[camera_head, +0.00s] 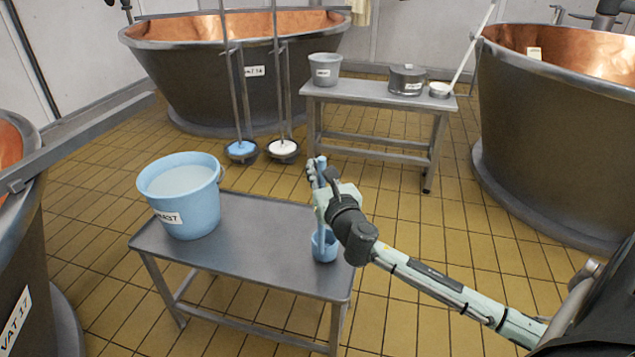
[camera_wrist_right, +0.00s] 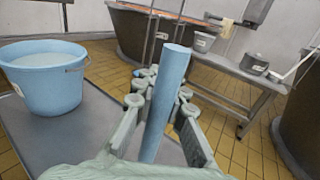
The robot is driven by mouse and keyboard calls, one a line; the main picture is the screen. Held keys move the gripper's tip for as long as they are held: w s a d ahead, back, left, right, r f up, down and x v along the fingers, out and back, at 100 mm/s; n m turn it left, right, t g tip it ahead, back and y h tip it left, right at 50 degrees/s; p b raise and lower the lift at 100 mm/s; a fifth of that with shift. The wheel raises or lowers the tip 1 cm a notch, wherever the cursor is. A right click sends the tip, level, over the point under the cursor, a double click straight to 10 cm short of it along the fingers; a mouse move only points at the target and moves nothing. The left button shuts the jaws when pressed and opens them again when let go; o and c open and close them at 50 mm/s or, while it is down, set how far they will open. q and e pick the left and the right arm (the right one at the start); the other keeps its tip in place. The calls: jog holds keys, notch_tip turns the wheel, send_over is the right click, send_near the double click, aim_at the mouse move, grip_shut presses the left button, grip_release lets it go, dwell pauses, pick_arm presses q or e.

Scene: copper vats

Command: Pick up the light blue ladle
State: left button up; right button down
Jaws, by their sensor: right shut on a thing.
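The light blue ladle (camera_head: 324,246) is upright at the right end of the near grey table, its bowl low at the tabletop; I cannot tell whether it touches. My right gripper (camera_head: 319,182) is shut on the ladle's handle, near the upper part. In the right wrist view the handle (camera_wrist_right: 167,95) runs up between the two fingers of the gripper (camera_wrist_right: 160,100), and its bowl is hidden there. My left gripper is not in view.
A blue bucket (camera_head: 196,208) of whitish liquid stands on the near table (camera_head: 250,245), left of the ladle. A second table (camera_head: 365,93) behind holds a grey bucket (camera_head: 325,72), a pot (camera_head: 407,82) and a long-handled ladle (camera_head: 440,91). Large copper vats (camera_head: 200,85) surround the tiled floor.

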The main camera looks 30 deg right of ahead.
pick_arm(q)
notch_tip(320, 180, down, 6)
jog(key=p, duration=0.2)
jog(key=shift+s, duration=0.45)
pick_arm(e)
jog(key=a+r, duration=1)
jog(key=a, duration=0.1)
jog(key=shift+w+a+r, duration=0.2)
jog(key=shift+w+a, duration=0.05)
jog(key=shift+a, duration=0.1)
